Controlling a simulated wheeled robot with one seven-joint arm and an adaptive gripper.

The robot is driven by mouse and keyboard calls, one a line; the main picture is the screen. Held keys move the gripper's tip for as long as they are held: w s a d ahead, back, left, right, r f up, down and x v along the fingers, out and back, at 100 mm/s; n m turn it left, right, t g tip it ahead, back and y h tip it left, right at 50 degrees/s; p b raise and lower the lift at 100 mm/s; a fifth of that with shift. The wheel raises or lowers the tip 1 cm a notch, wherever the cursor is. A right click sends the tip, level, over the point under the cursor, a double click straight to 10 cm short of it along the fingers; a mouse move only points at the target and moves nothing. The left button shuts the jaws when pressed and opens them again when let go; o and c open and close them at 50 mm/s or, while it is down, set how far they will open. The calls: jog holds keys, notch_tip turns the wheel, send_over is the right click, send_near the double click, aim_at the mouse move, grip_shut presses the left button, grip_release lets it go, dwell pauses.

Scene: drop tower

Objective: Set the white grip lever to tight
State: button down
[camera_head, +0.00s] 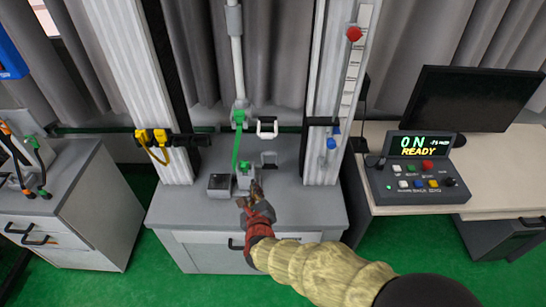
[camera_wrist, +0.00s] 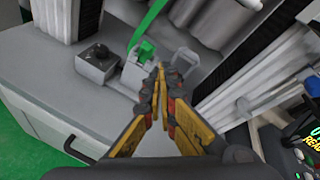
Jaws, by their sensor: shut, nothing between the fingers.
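A white U-shaped lever (camera_head: 267,128) sticks out to the right of the upper green-and-grey grip (camera_head: 239,117) in the head view. A greyer U-shaped lever (camera_head: 269,157) sits lower, beside the lower grip (camera_head: 244,176); it also shows in the wrist view (camera_wrist: 184,61). A green strap (camera_head: 237,148) runs between the two grips. My gripper (camera_head: 256,189) is shut and empty, just right of and in front of the lower grip. In the wrist view its fingertips (camera_wrist: 160,70) lie close to the lower lever; whether they touch cannot be told.
A small grey box with a black knob (camera_head: 219,183) stands left of the lower grip. White columns (camera_head: 327,90) flank the bench (camera_head: 310,205). A control box (camera_head: 418,175) reading "ON READY" is on the right desk. Yellow clamps (camera_head: 152,137) hang on the left column.

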jog(key=w+d+r+m+t+h, duration=0.1)
jog(key=d+r+m+t+h, duration=0.1)
jog(key=r+m, duration=0.3)
jog(key=d+m, duration=0.1)
jog(key=m, duration=0.1)
jog(key=shift+w+d+r+m, duration=0.15)
jog(key=shift+d+r+m, duration=0.1)
jog(key=shift+r+m, duration=0.05)
jog(key=w+f+b, duration=0.2)
jog(key=w+b, duration=0.1)
jog(key=w, duration=0.7)
jog(key=shift+s+d+r, duration=0.1)
jog(key=shift+s+r, duration=0.15)
jog(key=shift+r, duration=0.9)
jog(key=shift+s+d+r, duration=0.1)
jog(key=shift+s+r, duration=0.1)
jog(key=shift+r, duration=0.9)
jog(key=shift+r, duration=0.1)
